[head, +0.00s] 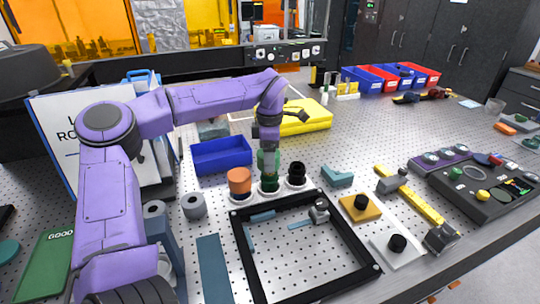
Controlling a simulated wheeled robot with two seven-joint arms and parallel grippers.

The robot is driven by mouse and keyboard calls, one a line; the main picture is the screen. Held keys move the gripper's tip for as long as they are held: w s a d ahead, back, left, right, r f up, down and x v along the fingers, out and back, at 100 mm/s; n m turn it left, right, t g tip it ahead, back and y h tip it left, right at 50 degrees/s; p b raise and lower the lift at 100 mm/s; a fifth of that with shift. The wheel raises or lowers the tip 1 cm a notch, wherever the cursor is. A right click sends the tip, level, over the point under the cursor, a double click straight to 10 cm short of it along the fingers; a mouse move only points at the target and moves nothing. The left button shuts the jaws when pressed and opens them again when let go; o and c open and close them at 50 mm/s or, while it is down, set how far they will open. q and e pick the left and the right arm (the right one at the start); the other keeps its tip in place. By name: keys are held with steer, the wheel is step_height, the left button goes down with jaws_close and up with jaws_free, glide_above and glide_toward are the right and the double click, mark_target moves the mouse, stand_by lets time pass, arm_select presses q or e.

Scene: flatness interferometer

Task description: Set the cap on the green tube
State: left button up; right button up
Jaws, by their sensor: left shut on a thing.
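My left gripper (268,150) points straight down from the end of my purple arm, directly above the green tube (269,184). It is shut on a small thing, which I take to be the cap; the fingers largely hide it. The green tube stands upright in a white ring between an orange tube (239,182) on its left and a black tube (296,175) on its right. From this view I cannot tell whether the cap touches the tube's rim. My right gripper is not in view.
A black square frame (240,238) lies just in front of the tubes. A blue tray (221,154) and a yellow case (306,117) are behind them. Orange (360,206) and white (398,246) plates with black knobs lie to the right.

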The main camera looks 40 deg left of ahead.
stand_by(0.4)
arm_select(q)
steer(key=shift+d+p, duration=0.1)
steer(key=shift+p, duration=0.25)
stand_by(0.4)
steer(key=shift+p, duration=0.35)
steer(key=shift+f, duration=0.3)
steer(key=shift+f+b, duration=0.85)
steer(key=shift+f, duration=0.65)
steer(key=shift+f, duration=0.1)
